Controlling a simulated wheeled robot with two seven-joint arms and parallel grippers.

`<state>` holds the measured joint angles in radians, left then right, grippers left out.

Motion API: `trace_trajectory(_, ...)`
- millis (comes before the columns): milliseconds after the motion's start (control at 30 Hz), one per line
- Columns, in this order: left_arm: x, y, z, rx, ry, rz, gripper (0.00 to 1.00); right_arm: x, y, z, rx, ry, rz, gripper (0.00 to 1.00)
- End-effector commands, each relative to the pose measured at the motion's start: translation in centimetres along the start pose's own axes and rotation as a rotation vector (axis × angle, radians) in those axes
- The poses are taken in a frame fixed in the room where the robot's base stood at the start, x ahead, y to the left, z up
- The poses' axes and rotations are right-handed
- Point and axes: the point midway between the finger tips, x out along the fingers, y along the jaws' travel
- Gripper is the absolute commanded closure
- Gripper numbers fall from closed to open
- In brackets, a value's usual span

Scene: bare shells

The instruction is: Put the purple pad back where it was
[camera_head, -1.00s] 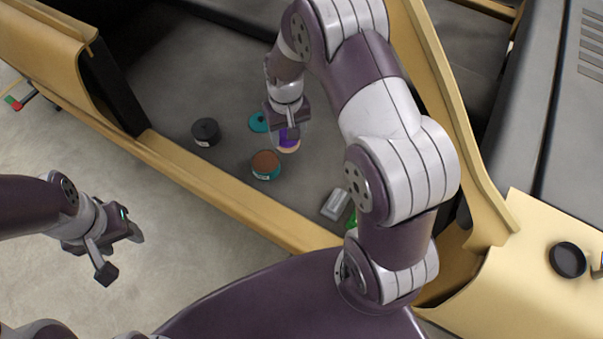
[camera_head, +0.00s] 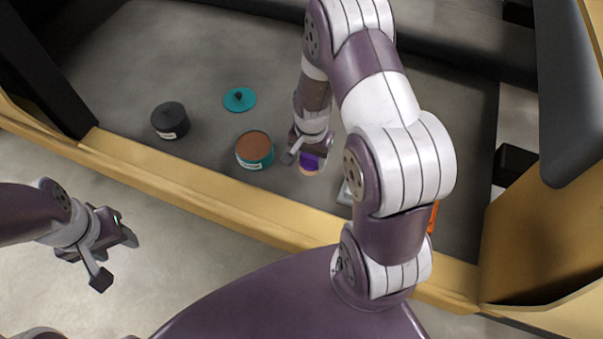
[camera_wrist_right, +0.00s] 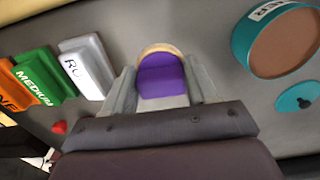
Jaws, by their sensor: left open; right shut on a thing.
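The purple pad (camera_head: 310,161) has a tan face or rim along its edge. My right gripper (camera_head: 309,152) is shut on it, low over the grey floor of the shell. In the right wrist view the pad (camera_wrist_right: 161,77) sits between the two fingers of the gripper (camera_wrist_right: 162,88). I cannot tell whether the pad touches the floor. My left gripper (camera_head: 117,258) is open and empty, outside the shell at the left.
Left of the pad are a teal tin (camera_head: 254,163) with brown contents, a teal lid (camera_head: 239,99) and a black pot (camera_head: 170,120). Grey (camera_wrist_right: 87,66), green (camera_wrist_right: 37,76) and orange (camera_wrist_right: 8,88) lettered blocks stand on its other side. A tan sill (camera_head: 190,190) edges the floor.

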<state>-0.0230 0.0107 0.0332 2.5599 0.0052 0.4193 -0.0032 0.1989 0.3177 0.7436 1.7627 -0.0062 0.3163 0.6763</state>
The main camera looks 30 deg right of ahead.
Motion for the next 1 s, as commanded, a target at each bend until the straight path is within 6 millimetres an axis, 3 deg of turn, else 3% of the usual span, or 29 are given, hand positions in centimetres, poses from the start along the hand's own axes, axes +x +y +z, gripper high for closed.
trace_trajectory(133, 0.4, 0.0, 0.1, 0.0, 0.0, 0.0, 0.49, 1.3, -1.6, 1.2, -0.002, 0.0, 0.0, 0.67)
trace_trajectory(267, 0.9, 0.0, 0.1, 0.0, 0.0, 0.0, 0.49, 2.6, -1.8, 1.3, 0.0, -0.001, 0.001, 0.67)
trace_trajectory(400, 1.6, 0.0, 0.2, 0.0, 0.0, 0.0, 0.49, 5.3, -1.8, 1.4, 0.0, -0.001, 0.001, 0.67)
trace_trajectory(767, 1.7, 0.0, 0.2, 0.0, 0.0, 0.0, 0.49, 5.7, -1.8, 1.3, -0.001, 0.0, 0.0, 0.67)
trace_trajectory(800, 1.6, 0.0, 0.2, 0.0, 0.0, 0.0, 0.49, 5.6, -1.8, 1.3, -0.001, 0.0, 0.0, 0.33)
trace_trajectory(833, 1.6, 0.0, 0.2, 0.0, 0.0, 0.0, 0.49, 5.6, -1.8, 1.3, -0.001, 0.0, 0.0, 0.23)
trace_trajectory(867, 1.6, 0.0, 0.2, 0.0, 0.0, 0.0, 0.49, 5.6, -1.8, 1.3, -0.001, 0.0, 0.0, 0.17)
trace_trajectory(1000, 1.6, 0.0, 0.2, 0.0, 0.0, 0.0, 0.49, 5.6, -1.8, 1.3, -0.001, 0.0, 0.0, 0.17)
